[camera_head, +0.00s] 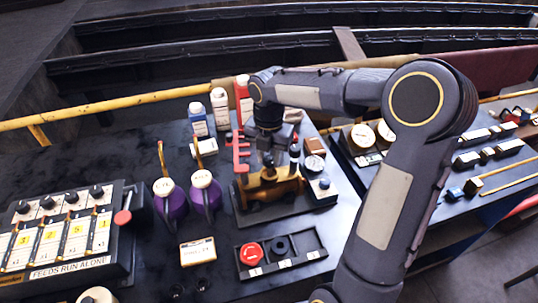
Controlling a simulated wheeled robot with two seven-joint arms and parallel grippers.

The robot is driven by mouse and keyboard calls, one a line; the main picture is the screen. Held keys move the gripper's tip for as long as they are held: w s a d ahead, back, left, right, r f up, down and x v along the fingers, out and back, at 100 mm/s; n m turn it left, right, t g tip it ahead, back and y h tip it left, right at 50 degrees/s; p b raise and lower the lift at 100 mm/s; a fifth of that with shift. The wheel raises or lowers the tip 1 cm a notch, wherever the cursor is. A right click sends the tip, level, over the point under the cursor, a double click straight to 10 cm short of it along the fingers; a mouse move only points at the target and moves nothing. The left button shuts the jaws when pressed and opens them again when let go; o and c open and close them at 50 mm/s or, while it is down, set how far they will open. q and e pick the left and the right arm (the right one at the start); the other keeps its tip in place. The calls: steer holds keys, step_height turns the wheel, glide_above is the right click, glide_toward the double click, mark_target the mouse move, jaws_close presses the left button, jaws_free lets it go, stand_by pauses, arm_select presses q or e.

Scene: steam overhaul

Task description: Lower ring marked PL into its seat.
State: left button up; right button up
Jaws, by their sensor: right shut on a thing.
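My right gripper (268,160) points down over a brass valve body (272,187) on a dark base plate. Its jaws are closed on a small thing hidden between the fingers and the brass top. I cannot read a PL mark anywhere, and I cannot tell whether the held thing touches the seat. A black tray (262,271) in front holds a red ring-shaped part (251,252) at left and a black round part (280,246) beside it. My left gripper is not in view.
Two purple oil cans (171,205) (205,193) stand left of the valve. A red toothed rack (240,155) rises close beside my gripper. Small bottles (198,120) stand behind. A lever panel (70,240) fills the left; gauges (362,137) stand at right.

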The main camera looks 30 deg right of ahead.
steer(key=shift+f, duration=0.6)
steer(key=shift+f+b, duration=0.2)
steer(key=shift+b, duration=0.15)
steer(key=shift+f, duration=0.4)
steer(key=shift+f+b, duration=0.3)
steer(key=shift+b, duration=0.1)
steer(key=shift+f, duration=0.5)
steer(key=o, duration=1)
steer(key=shift+o, duration=0.3)
